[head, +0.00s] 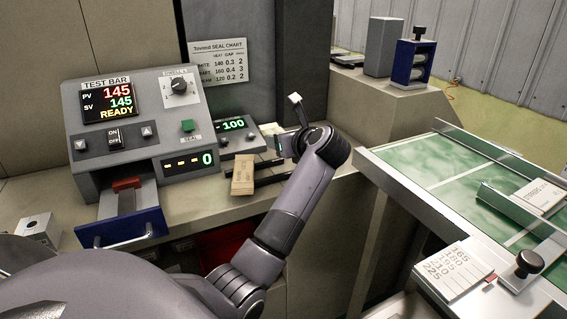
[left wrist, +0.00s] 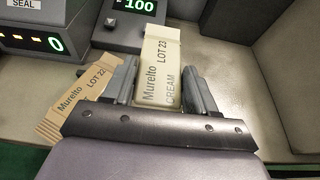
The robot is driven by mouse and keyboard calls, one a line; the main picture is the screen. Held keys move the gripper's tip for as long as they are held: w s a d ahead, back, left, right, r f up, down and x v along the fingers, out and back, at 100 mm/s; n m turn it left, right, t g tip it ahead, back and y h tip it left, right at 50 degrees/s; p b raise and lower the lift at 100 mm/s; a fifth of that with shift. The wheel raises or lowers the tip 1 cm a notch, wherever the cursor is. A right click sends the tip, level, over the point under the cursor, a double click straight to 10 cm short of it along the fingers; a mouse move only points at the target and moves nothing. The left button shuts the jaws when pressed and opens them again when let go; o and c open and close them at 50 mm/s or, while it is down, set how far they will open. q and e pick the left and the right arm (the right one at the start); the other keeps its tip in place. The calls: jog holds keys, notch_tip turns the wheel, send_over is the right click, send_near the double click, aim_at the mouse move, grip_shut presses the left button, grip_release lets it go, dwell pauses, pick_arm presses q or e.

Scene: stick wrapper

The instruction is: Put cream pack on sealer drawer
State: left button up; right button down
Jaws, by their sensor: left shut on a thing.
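The cream pack (left wrist: 160,72), printed Muretto LOT 23 CREAM, is between the two fingers of my left gripper (left wrist: 160,85) in the left wrist view. The gripper is shut on it. In the head view, the gripper end of my left arm (head: 285,148) is over the counter, right of the sealer; the pack is mostly hidden there. The sealer (head: 140,125) stands at left, reading READY. Its drawer (head: 124,229), with a blue front and handle, is pulled out, with a red piece (head: 127,184) above its inner end. My right gripper is not in view.
A tan LOT 22 pack (head: 243,176) lies on the counter left of my left gripper; it also shows in the left wrist view (left wrist: 78,98). A small unit reading 100 (head: 232,126) stands behind. A green-topped conveyor (head: 440,165) is at right.

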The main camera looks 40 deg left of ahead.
pick_arm(q)
jog(key=shift+f, duration=3.3)
jog(key=shift+f, duration=0.25)
jog(key=o, duration=1)
jog(key=shift+r, duration=0.1)
